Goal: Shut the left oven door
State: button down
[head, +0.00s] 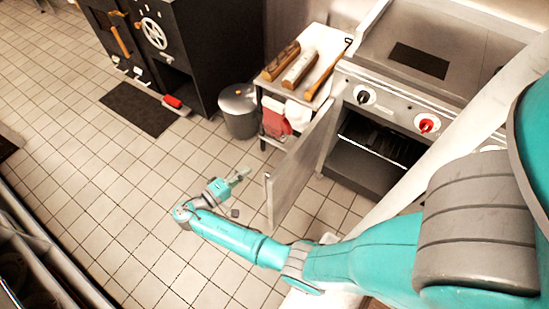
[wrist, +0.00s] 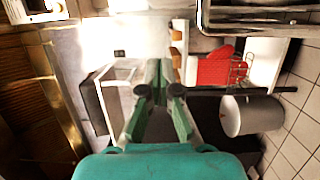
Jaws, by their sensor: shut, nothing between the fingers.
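The left oven door (head: 300,165) stands wide open in the head view, swung out from the left side of the oven opening (head: 365,160). It is a flat grey upright panel, seen nearly edge-on. My gripper (head: 240,174) is to the left of the door, on its outer side, low over the tiled floor. It looks apart from the door. In the wrist view my gripper's teal fingers (wrist: 158,72) are together with nothing between them. I cannot tell the door's handle in either view.
A grey lidded bin (head: 238,110) stands beyond my gripper and also shows in the wrist view (wrist: 252,115). A small cart (head: 310,70) with a red cloth (head: 275,123) stands by the door. A dark mat (head: 138,108) lies left.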

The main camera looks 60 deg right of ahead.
jog(key=s+d, duration=0.6)
jog(key=d, duration=0.3)
jog(key=shift+s+d, duration=0.15)
jog(key=shift+d, duration=0.25)
